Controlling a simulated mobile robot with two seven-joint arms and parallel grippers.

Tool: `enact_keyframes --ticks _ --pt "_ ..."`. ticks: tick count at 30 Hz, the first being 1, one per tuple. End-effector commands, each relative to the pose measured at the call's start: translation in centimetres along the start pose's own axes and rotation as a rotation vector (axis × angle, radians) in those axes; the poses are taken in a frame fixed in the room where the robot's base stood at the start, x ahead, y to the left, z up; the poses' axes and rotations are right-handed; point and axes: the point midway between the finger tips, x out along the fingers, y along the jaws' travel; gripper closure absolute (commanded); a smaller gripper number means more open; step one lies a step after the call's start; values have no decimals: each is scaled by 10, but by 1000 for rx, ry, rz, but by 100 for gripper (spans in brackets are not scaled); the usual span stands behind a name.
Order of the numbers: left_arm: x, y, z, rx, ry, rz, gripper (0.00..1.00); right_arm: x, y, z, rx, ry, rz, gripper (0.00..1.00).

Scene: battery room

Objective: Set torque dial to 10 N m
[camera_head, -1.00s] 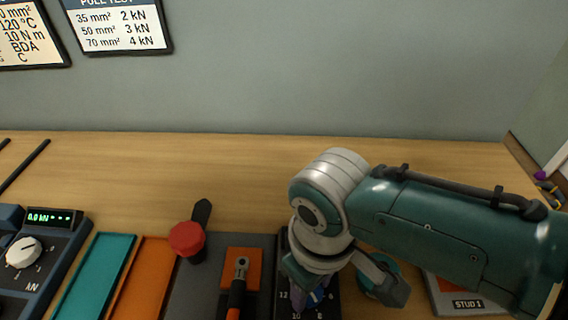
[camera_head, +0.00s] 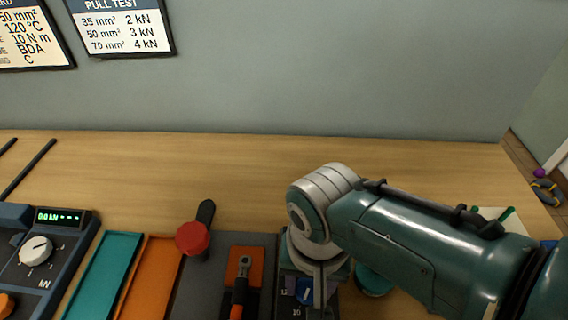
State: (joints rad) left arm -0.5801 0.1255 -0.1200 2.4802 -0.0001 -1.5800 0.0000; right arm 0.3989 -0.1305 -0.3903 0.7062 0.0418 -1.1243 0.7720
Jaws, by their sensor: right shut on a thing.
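The torque dial is a blue knob (camera_head: 304,291) on a dark panel (camera_head: 285,311) at the bottom of the view. White numbers 12 and 10 show beside it. My right gripper (camera_head: 306,288) reaches down over the dial and is shut on it. The gripper hides most of the knob and the other numbers, so I cannot read its setting. My left gripper is not in view.
Left of the dial lie a ratchet tool (camera_head: 242,280) on an orange pad, a red knob (camera_head: 192,238), an orange tray (camera_head: 176,252), a teal tray (camera_head: 131,238) and a kN meter (camera_head: 62,250). A teal round thing (camera_head: 374,281) sits right of the dial.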

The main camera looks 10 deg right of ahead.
Motion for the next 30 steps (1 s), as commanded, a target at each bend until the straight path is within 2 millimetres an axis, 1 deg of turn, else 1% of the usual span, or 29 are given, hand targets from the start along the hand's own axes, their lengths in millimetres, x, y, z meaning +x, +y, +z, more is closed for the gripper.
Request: enact_keyframes --ticks 3,10,26,27,30 --pt "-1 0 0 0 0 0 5 -1 -1 0 63 1 -2 100" --pt "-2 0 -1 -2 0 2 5 -1 -1 -1 138 2 -1 100" --pt "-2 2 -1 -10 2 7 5 0 -1 -1 162 3 -1 100" --pt "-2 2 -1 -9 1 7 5 0 -1 -1 161 3 -1 47" --pt "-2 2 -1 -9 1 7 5 0 -1 -1 161 3 -1 36"
